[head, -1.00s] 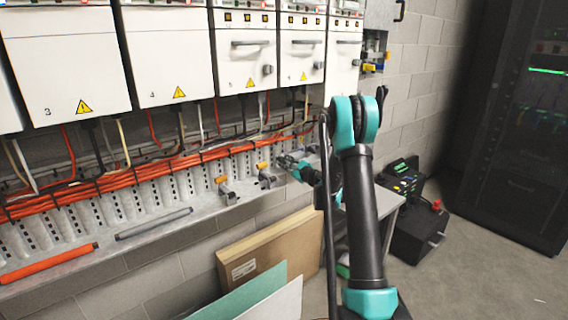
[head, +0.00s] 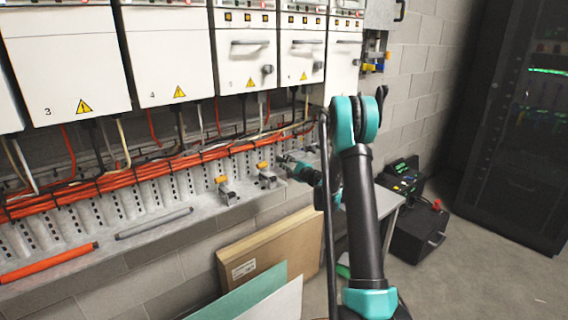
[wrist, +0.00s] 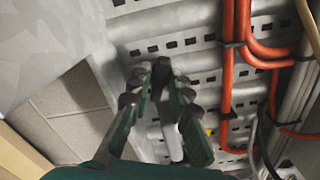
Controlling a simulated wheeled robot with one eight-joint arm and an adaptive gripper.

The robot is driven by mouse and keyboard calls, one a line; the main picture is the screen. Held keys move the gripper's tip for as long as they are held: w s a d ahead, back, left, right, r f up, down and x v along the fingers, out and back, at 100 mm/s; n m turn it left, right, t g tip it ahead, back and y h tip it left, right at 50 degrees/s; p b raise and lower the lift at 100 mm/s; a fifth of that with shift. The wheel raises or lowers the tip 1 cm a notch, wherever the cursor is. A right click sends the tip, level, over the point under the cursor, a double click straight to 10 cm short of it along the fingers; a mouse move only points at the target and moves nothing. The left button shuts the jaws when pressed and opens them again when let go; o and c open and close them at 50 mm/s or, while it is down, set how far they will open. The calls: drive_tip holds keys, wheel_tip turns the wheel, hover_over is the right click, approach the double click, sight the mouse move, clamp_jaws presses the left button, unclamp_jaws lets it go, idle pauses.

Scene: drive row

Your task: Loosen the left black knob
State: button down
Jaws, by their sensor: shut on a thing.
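My gripper (head: 283,159) is at the grey slotted ledge, right of the two orange-handled clamps. In the wrist view my gripper (wrist: 160,76) has its fingers closed around a small dark piece (wrist: 161,74), which looks like a black knob. The fingers cover most of it, so its shape and turn cannot be told. I cannot make out the knob in the head view, where it is too small and hidden by the gripper.
Clamps with orange handles stand on the ledge, one at left (head: 225,188) and one nearer my gripper (head: 266,176). Orange cables (head: 150,168) run above the ledge. White drive units (head: 165,60) hang overhead. A cardboard box (head: 270,245) leans below.

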drive_tip(key=shift+f+n, duration=0.15)
drive_tip(key=shift+n, duration=3.55)
drive_tip(key=shift+f+n, duration=0.15)
drive_tip(key=shift+n, duration=3.55)
drive_tip(key=shift+d, duration=0.1)
drive_tip(key=c, duration=1.6)
unclamp_jaws()
drive_tip(key=v, duration=1.2)
